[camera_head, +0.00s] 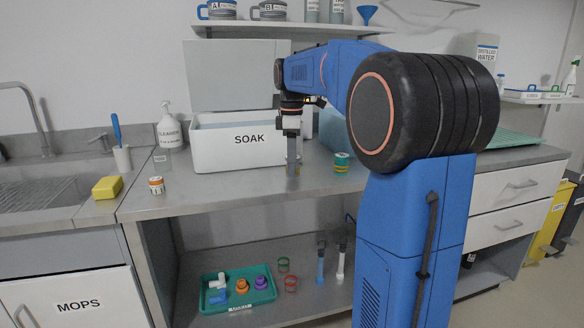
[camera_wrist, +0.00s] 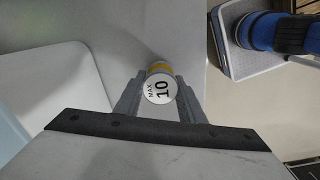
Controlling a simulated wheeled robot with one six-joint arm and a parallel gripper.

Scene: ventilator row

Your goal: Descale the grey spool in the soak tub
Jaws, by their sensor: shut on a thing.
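The white soak tub (camera_head: 220,155), marked SOAK, stands on the counter, its lid (camera_head: 232,75) upright behind it. My gripper (camera_head: 293,170) points down at the counter just in front of the tub's right end. It is shut on a yellow-banded cylinder (camera_head: 288,171). I cannot make out a grey spool, and the tub's inside is hidden in the head view.
A cleaner bottle (camera_head: 169,128), a yellow sponge (camera_head: 107,187) and a brush cup (camera_head: 122,159) are at the left. A green tray (camera_head: 240,304) of coloured fittings lies on the lower shelf.

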